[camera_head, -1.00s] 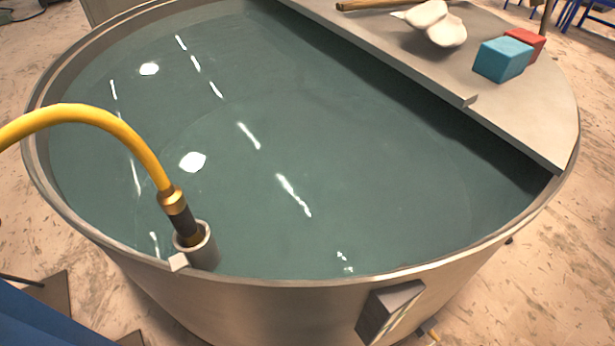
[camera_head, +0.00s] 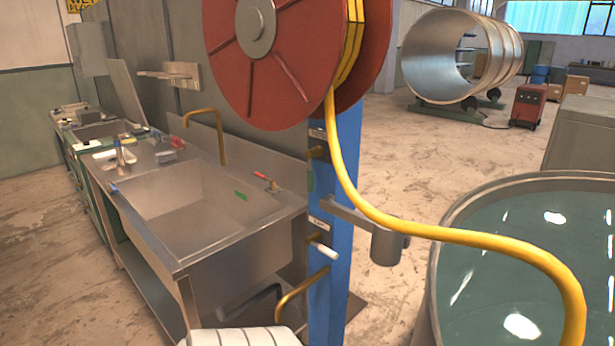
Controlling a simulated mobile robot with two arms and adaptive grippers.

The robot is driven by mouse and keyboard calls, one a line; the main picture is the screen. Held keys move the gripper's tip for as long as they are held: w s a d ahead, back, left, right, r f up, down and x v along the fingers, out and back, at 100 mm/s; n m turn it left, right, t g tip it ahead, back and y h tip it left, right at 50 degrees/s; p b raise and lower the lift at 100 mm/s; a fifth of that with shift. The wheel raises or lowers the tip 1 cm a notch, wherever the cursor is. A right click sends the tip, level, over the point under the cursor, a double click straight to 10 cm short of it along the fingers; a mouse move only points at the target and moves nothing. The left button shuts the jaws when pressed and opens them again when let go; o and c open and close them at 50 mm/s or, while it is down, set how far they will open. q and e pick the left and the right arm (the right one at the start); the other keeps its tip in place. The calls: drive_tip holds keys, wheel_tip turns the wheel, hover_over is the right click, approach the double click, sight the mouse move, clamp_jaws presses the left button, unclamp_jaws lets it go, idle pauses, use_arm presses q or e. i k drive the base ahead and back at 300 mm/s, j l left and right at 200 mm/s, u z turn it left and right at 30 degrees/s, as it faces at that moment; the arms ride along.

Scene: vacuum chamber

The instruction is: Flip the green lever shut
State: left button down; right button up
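Lower on the post, a white handle (camera_head: 322,250) sticks out beneath a white label (camera_head: 320,224). Neither of my grippers is in view.
A red hose reel (camera_head: 285,60) is on the post, and its yellow hose (camera_head: 475,238) runs right over the water tank (camera_head: 470,196). A steel sink (camera_head: 190,200) with a brass tap (camera_head: 222,135) and red-handled valve (camera_head: 262,176) stands left.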

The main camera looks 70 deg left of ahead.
sight(318, 151)
drive_tip(key=u, duration=2.1)
